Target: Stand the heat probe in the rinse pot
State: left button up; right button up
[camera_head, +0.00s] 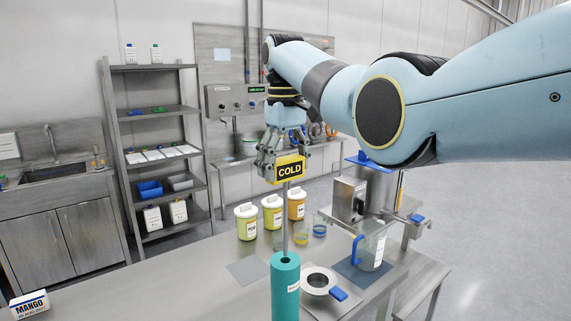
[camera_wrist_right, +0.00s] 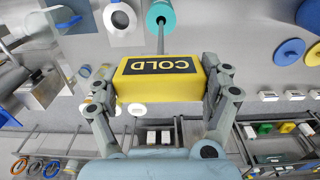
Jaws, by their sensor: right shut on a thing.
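The heat probe (camera_head: 290,170) has a yellow block handle marked COLD and a thin metal rod pointing down. My right gripper (camera_head: 289,163) is shut on this handle, with a finger on each side in the right wrist view (camera_wrist_right: 163,82). A tall teal cylinder with a dark hole in its top, which looks like the rinse pot (camera_head: 285,288), stands upright below at the table's front. The rod's lower end meets the pot's top at the hole; I cannot tell how far it is inside. The pot also shows in the right wrist view (camera_wrist_right: 153,12). My left gripper is not in view.
Several lidded tubs, one of them orange (camera_head: 296,204), stand behind the pot. A white ring-shaped piece (camera_head: 305,281) with a blue tab lies just right of it. A clear jug (camera_head: 374,250) with a blue handle stands further right. A flat grey mat (camera_head: 248,270) lies left.

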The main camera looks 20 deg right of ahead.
jog(key=shift+w+f, duration=0.1)
jog(key=shift+f, duration=1.2)
notch_tip(320, 180, down, 8)
jog(key=b, duration=0.3)
dwell(0.6)
